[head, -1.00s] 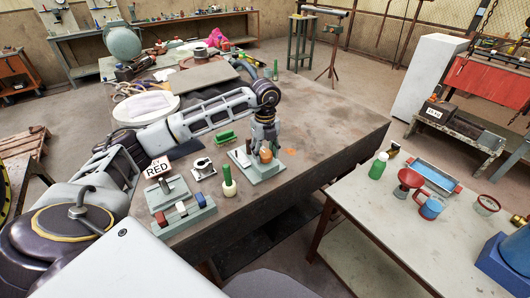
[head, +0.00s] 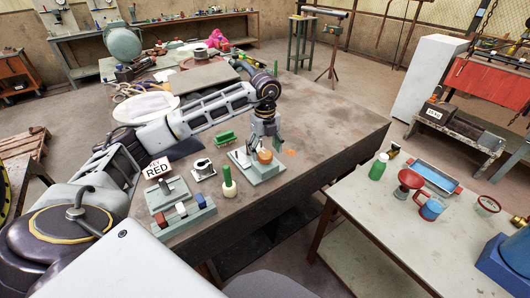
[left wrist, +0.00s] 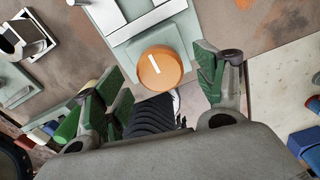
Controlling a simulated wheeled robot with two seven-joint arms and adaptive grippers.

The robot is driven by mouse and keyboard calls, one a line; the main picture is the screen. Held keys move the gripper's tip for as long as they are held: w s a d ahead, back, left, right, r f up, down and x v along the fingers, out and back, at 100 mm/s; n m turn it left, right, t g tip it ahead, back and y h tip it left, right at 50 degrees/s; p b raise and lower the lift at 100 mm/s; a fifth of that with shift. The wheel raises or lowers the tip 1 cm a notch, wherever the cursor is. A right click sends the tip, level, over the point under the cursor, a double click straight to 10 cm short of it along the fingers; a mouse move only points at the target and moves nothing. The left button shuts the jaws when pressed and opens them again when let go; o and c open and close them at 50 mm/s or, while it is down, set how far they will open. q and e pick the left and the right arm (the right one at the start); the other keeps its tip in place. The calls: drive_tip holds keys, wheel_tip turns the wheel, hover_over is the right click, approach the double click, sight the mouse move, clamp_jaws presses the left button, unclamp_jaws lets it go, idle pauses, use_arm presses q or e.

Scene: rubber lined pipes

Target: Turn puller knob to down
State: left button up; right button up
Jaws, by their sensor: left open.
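The puller knob (head: 265,156) is a round orange knob with a white line on top. It sits on a pale green base plate (head: 269,173) on the brown table. In the left wrist view the knob (left wrist: 157,72) lies between and just beyond my fingers, and its white line is close to upright in the picture, slightly tilted. My left gripper (head: 265,146) is over the knob, pointing down. In the left wrist view its green-padded fingers (left wrist: 164,80) are spread wide, with gaps to the knob. My right gripper is out of view.
A green piece (head: 224,138) lies behind. The table's right half (head: 330,115) is clear.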

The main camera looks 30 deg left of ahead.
sight(265, 154)
use_arm(q)
wheel_tip(265, 154, up, 10)
idle(0.6)
idle(0.5)
